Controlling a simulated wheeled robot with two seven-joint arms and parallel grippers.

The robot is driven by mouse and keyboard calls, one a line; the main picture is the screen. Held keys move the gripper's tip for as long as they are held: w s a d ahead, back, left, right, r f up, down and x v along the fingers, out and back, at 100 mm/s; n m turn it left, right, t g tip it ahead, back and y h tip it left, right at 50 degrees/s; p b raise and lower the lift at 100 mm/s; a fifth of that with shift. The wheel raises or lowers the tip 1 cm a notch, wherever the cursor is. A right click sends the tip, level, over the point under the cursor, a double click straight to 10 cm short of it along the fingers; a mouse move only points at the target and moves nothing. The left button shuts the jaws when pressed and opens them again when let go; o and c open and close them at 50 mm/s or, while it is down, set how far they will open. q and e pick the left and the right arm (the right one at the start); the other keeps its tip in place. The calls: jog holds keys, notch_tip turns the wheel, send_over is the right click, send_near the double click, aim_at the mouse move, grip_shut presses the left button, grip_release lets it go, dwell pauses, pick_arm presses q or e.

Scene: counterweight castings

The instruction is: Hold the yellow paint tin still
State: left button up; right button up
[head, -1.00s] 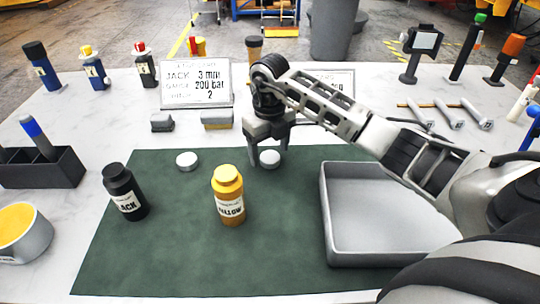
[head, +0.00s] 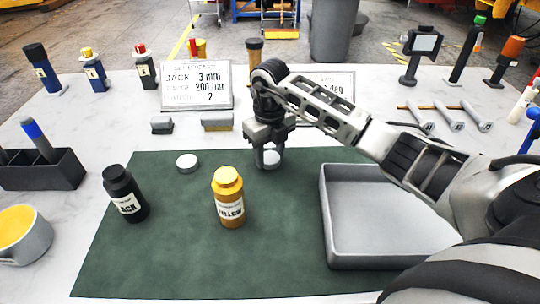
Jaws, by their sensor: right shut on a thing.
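The yellow paint tin (head: 229,197) stands upright on the green mat (head: 180,260), with a yellow cap and a white label. No gripper touches it. My right gripper (head: 268,163) is beyond it and to its right, shut on a small round whitish disc (head: 269,159) at the mat's far part. Whether the disc is clear of the mat, I cannot tell. My left gripper is not in view.
A black tin (head: 124,194) stands left of the yellow one. Another pale disc (head: 187,163) lies on the mat behind them. A grey tray (head: 334,256) is at the right. The mat's front is clear.

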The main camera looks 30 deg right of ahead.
aim_at(270, 157)
notch_tip(270, 157, up, 10)
jog(key=shift+f+b, duration=0.2)
jog(key=shift+b, duration=0.2)
